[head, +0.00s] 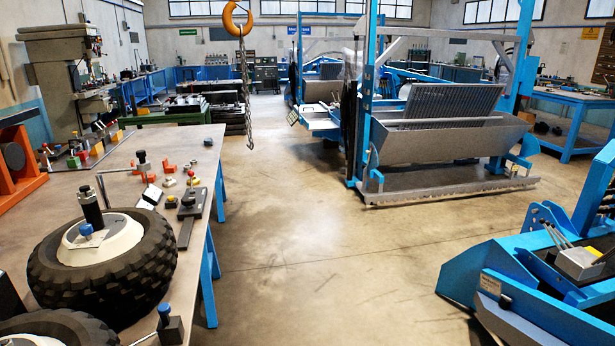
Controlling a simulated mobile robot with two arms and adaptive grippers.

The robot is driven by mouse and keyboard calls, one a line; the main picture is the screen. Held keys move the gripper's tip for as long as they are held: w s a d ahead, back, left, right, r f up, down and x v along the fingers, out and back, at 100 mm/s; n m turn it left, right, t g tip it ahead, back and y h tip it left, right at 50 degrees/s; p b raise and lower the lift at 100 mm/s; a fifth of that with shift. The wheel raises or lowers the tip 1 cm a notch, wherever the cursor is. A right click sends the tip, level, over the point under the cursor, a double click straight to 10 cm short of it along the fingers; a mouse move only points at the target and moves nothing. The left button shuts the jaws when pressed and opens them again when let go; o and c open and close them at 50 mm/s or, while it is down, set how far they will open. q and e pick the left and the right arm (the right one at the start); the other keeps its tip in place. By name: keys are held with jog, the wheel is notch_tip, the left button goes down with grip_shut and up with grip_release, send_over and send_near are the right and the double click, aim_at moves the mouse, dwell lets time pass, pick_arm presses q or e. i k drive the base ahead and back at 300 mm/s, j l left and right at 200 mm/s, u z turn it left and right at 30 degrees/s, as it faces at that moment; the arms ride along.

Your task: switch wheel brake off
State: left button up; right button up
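A wheel with a knobbly black tyre (115,285) lies flat on the workbench at the lower left. It has a white hub (115,238) with an upright dark post (90,206) and a blue knob (85,229). A second wheel (65,324) is cut off by the bottom left edge. A small blue-topped lever (165,311) on a dark block (172,331) stands at the bench's front edge. I cannot tell which part is the wheel brake or how it is set. Neither of my grippers is in view.
The workbench (205,150) also bears small levers, knobs and a dark plate with a handle (190,205). Blue machines stand at the centre back (440,140) and lower right (500,270). The middle floor (310,260) is clear.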

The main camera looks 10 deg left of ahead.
aim_at(191, 173)
jog(key=i+u, duration=0.4)
jog(key=i+l+u, duration=0.1)
jog(key=u, duration=0.35)
jog(key=i+l+u, duration=0.25)
jog(key=i+u, duration=0.15)
jog(key=i+l, duration=0.1)
jog(key=l, duration=0.25)
jog(key=i+l, duration=0.1)
jog(key=l, duration=0.25)
jog(key=i+l+u, duration=0.1)
jog(key=i+l, duration=0.6)
jog(key=i+l+u, duration=0.1)
jog(key=i+l, duration=1.15)
jog(key=l, duration=0.3)
jog(key=u, duration=0.05)
